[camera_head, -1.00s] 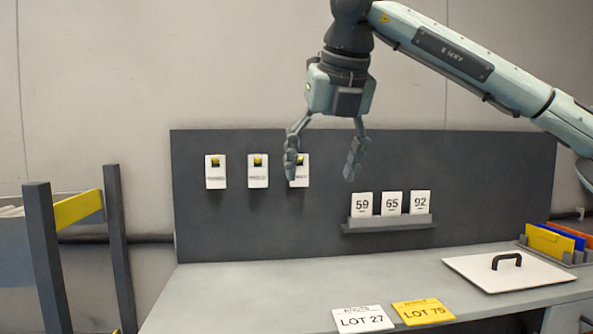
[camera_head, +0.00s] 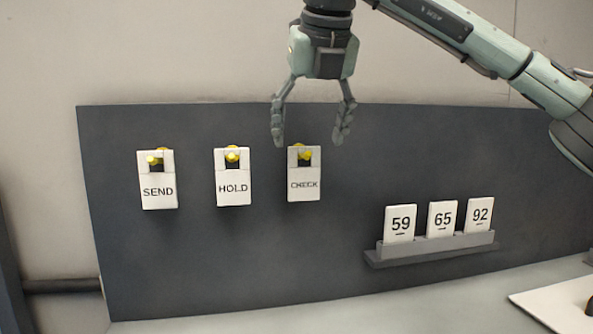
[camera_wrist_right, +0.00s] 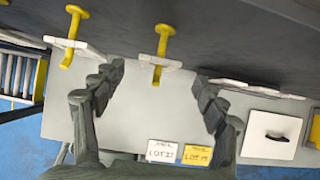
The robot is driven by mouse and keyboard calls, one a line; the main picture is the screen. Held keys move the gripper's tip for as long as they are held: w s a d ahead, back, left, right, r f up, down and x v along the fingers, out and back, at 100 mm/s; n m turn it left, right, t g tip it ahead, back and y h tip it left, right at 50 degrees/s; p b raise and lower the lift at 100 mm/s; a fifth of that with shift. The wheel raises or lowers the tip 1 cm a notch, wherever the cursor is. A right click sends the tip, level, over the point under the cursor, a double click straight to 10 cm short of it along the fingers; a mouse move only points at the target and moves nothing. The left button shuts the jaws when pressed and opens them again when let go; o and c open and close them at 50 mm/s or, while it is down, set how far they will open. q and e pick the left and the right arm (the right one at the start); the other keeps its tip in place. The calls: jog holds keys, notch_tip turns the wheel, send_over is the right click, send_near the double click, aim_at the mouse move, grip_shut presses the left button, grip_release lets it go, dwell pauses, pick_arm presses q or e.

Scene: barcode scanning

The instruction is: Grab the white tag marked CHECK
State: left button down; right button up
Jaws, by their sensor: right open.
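The white CHECK tag (camera_head: 304,184) hangs on a yellow peg (camera_head: 305,153) on the dark board, the rightmost of three hanging tags. My right gripper (camera_head: 311,140) is open and empty, pointing down just above this tag, its fingers to either side of the peg. In the right wrist view, my right gripper (camera_wrist_right: 158,95) has its fingers spread, and the CHECK tag shows edge-on as a thin white strip (camera_wrist_right: 160,61) on its yellow peg (camera_wrist_right: 162,42) between and beyond them. My left gripper is not in view.
The HOLD tag (camera_head: 233,187) and SEND tag (camera_head: 158,190) hang to the left on their own pegs. A ledge (camera_head: 440,249) at right holds cards 59, 65 and 92. The board (camera_head: 250,260) is bare below the tags. LOT cards (camera_wrist_right: 162,151) lie on the desk below.

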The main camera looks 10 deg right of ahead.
aim_at(304, 168)
jog(key=shift+s+x, duration=0.25)
jog(key=shift+x, duration=1.2)
jog(key=x, duration=0.4)
jog(key=shift+a+f, duration=0.1)
jog(key=shift+f, duration=0.25)
jog(key=c, duration=1)
jog(key=shift+r, duration=0.2)
